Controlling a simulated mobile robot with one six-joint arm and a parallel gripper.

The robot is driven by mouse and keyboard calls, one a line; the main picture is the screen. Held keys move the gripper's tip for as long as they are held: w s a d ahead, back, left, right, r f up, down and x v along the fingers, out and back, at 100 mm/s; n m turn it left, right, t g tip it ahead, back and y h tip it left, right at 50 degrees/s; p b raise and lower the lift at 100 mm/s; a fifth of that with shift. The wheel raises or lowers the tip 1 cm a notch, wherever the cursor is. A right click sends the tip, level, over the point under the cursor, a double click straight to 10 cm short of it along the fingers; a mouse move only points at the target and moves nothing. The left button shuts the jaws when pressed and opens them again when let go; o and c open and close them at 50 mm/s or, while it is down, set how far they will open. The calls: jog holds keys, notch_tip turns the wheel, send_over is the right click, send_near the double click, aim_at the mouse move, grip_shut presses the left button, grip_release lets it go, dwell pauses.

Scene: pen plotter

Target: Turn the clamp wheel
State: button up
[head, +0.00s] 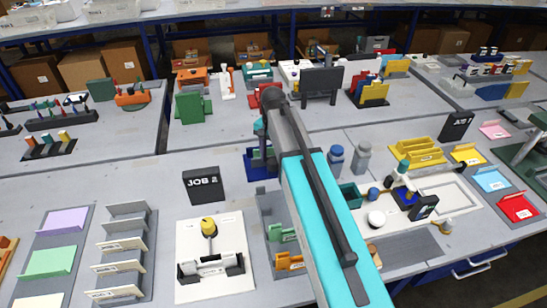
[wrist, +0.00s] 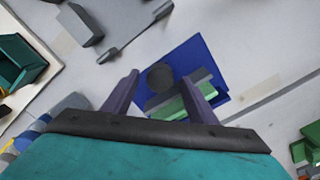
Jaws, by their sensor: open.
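No part is labelled as the clamp wheel, so I cannot tell for sure which one it is. In the wrist view a dark round knob (wrist: 160,75) sits on a blue base (wrist: 205,62), beside a grey and green block (wrist: 168,108). My gripper (wrist: 160,88) is open and empty, its two fingers apart over the blue base with the knob between them in the picture. I cannot tell the height gap. In the head view a blue piece (head: 257,167) shows partly behind my arm. A yellow knob (head: 208,226) stands on a white plate (head: 225,222) near the JOB 2 sign.
The JOB 2 sign (head: 202,185) stands left of my arm. Grey-blue bottles (head: 362,158) and a white-framed area (head: 455,200) lie to the right. In the wrist view a grey block (wrist: 80,24) and a thin rod (wrist: 135,33) lie on bare table.

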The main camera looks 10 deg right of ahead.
jog(key=c, duration=0.8)
jog(key=shift+d, duration=0.15)
jog(key=shift+c, duration=1.4)
jog(key=shift+n, duration=0.4)
jog(key=n, duration=0.4)
jog(key=shift+p, duration=0.3)
jog(key=n, duration=0.6)
jog(key=shift+a, duration=0.2)
